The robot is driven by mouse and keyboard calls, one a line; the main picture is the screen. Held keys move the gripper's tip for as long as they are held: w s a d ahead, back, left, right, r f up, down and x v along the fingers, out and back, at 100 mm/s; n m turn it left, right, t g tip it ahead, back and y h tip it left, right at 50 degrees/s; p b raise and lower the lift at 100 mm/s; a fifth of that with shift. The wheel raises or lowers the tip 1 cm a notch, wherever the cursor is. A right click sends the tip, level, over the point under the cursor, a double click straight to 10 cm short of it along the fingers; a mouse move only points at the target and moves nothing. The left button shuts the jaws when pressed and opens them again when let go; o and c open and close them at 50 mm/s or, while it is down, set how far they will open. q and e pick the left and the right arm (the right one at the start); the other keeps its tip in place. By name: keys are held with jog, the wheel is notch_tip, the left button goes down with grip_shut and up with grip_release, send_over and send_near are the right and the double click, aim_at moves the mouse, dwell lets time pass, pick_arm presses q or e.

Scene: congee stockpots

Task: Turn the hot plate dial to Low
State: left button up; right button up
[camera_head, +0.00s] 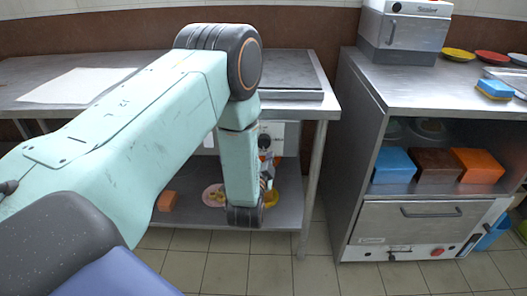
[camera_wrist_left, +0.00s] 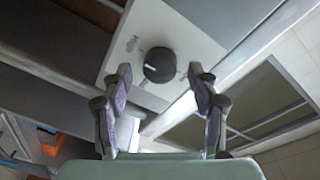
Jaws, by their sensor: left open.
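The hot plate (camera_head: 290,72) is a flat grey slab on the steel table at the back. Its white control panel (camera_wrist_left: 180,35) fills the upper middle of the left wrist view. The round black dial (camera_wrist_left: 160,64) is on this panel, with a pale mark on its left side. In the head view my left gripper (camera_head: 266,152) is small and partly hidden by my arm, below the table's front edge.
To the right, a steel counter (camera_head: 400,85) holds a steel box (camera_head: 405,35), plates and a sponge (camera_head: 494,89). Coloured boxes sit on its shelf. The tiled floor in front is clear.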

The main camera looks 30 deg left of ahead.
pick_arm(q)
jog(key=shift+w+a, duration=0.25)
jog(key=shift+d, duration=0.1)
jog(key=shift+c, duration=0.7)
jog(key=c, duration=1)
